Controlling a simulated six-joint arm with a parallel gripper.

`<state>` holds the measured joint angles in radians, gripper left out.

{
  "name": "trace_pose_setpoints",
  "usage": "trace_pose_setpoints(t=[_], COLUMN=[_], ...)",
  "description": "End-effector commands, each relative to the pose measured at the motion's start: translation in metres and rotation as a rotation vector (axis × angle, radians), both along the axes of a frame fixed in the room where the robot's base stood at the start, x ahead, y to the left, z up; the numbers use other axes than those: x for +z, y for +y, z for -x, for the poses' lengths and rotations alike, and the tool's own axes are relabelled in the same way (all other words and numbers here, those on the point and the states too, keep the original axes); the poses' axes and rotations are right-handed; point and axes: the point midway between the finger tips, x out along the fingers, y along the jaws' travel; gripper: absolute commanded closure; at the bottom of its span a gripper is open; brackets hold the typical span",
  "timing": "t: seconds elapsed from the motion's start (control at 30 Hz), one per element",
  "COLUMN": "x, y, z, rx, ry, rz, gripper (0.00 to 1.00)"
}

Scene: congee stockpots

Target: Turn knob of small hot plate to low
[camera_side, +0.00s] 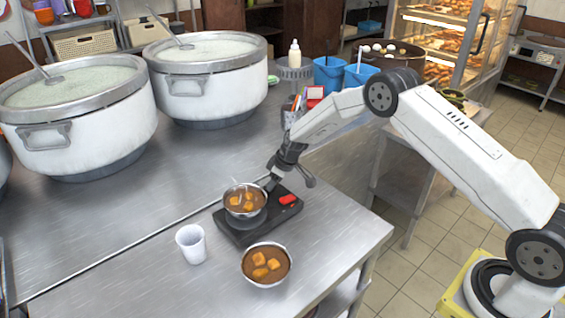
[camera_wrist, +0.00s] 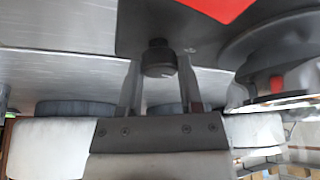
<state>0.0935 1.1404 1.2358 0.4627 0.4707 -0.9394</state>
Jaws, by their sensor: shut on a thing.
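The small hot plate (camera_side: 233,228) is a flat black unit on the steel table, with a red patch (camera_side: 287,200) on its top. A metal bowl (camera_side: 245,212) of orange-brown food stands on it. My gripper (camera_side: 270,185) reaches down at the plate's far edge, just behind the bowl. In the wrist view, the dark round knob (camera_wrist: 158,58) sits between the two fingers of my gripper (camera_wrist: 160,76), which are shut on it. The hot plate's dark body (camera_wrist: 135,35) also shows there. The knob's setting mark cannot be made out, and the side view hides the knob.
A white cup (camera_side: 191,246) and a second bowl of food (camera_side: 266,265) stand in front of the hot plate. Two large congee stockpots (camera_side: 88,130) (camera_side: 210,85) stand at the left and back. Bare steel table (camera_side: 120,215) lies left of the hot plate.

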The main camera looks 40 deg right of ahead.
Motion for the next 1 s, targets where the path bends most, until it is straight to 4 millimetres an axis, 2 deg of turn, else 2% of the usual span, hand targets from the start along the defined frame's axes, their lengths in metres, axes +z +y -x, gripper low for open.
trace_pose_setpoints(t=[1.0], x=[0.0006], y=[0.0024], z=[-0.0003], rx=[-0.497], ry=[-0.003], rz=[0.002], gripper=[1.0])
